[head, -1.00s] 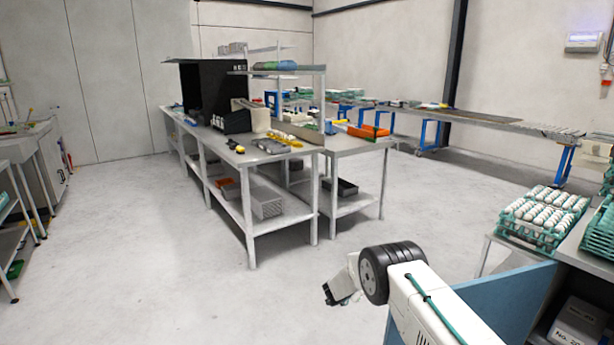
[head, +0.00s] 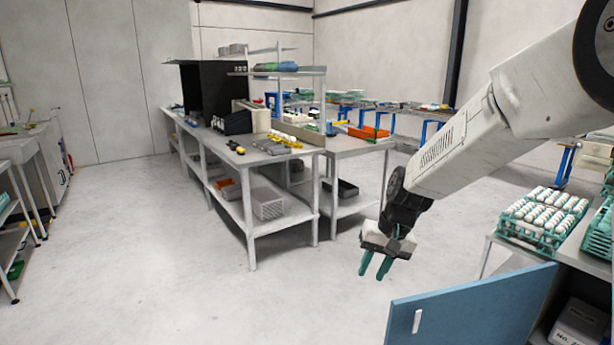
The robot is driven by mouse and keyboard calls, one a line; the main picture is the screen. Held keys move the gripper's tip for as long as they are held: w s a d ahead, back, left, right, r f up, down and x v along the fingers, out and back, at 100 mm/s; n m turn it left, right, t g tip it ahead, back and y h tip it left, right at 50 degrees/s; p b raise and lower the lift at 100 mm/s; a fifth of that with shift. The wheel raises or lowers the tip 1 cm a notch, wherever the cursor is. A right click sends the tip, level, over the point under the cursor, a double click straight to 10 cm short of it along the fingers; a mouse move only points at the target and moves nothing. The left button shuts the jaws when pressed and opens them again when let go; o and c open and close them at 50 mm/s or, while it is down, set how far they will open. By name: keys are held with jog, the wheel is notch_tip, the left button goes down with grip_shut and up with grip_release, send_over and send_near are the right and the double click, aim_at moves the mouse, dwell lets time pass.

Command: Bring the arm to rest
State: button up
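My gripper (head: 377,266) hangs at the end of my arm right of the picture's middle, with its two green fingers pointing down. A gap shows between the fingers and nothing is between them. My white arm reaches in from the upper right. The gripper is in the air over open floor, left of the egg trays and above and left of the blue panel.
A blue panel (head: 470,305) stands at the lower right. Egg trays (head: 540,222) with white eggs sit on a bench to the right. A long workbench (head: 262,155) with tools and boxes stands behind. The floor (head: 150,260) at left is clear.

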jog(key=s+d+r+h, duration=0.1)
jog(key=s+d+r, duration=0.2)
jog(key=s, duration=0.7)
jog(key=s+d+r+h, duration=0.1)
jog(key=s+d+r, duration=0.3)
jog(key=s, duration=0.7)
jog(key=s+d+r+h, duration=0.1)
jog(key=s+d+r, duration=0.3)
jog(key=s, duration=0.6)
jog(key=shift+s+d+r+n+t, duration=0.25)
jog(key=shift+s+r+n+t, duration=0.15)
jog(key=shift+r, duration=0.25)
